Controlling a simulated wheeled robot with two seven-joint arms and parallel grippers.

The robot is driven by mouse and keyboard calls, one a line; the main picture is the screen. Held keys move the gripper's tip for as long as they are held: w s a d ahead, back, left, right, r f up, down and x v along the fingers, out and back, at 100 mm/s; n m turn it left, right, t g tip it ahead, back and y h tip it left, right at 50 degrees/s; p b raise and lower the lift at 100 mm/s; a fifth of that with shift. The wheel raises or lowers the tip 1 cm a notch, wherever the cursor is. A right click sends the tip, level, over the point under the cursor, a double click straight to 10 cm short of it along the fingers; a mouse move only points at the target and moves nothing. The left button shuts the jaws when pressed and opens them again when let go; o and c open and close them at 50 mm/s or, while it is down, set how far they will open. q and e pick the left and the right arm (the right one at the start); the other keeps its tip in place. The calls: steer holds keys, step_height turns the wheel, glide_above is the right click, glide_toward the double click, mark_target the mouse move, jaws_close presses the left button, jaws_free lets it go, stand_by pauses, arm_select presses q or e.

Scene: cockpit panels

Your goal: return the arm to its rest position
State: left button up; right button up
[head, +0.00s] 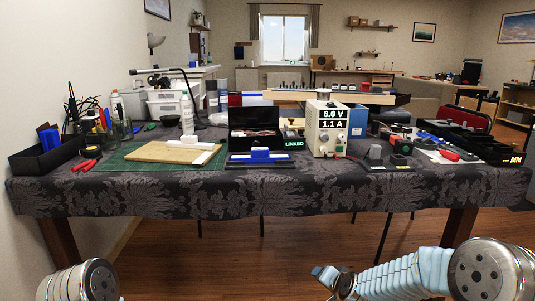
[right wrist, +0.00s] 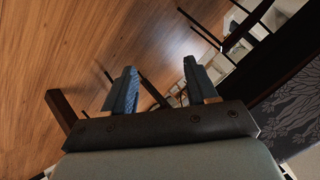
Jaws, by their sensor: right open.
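My right arm (head: 410,275) comes in at the lower right of the head view, in front of the table and below its top. Its far end lies near the lower middle of the picture, too small to tell the fingers apart. In the right wrist view my right gripper (right wrist: 160,86) is open, with its two blue fingers apart and nothing between them. Wooden floor and distant furniture show beyond the fingers. Of my left arm only a rounded link (head: 85,282) shows at the lower left; its gripper is out of view.
The table (head: 290,200) with a dark patterned cloth stands ahead, bearing a power supply (head: 326,128), a green mat (head: 120,158), a black box (head: 254,120) and tools. The cloth's edge (right wrist: 295,110) shows at right in the wrist view. Floor before the table is clear.

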steer(key=s+a+f+n+g, duration=0.3)
steer(key=s+f+g, duration=0.2)
steer(key=s+f, duration=1.2)
steer(key=s+a+f+n+g+y, duration=0.1)
steer(key=s+f+g, duration=0.1)
steer(key=s, duration=0.5)
steer(key=s+a+f+n+g+y+p, duration=0.1)
steer(key=s+f+g, duration=0.1)
steer(key=s, duration=0.6)
steer(key=shift+a+f, duration=0.15)
steer(key=shift+f, duration=0.15)
steer(key=shift+c, duration=0.4)
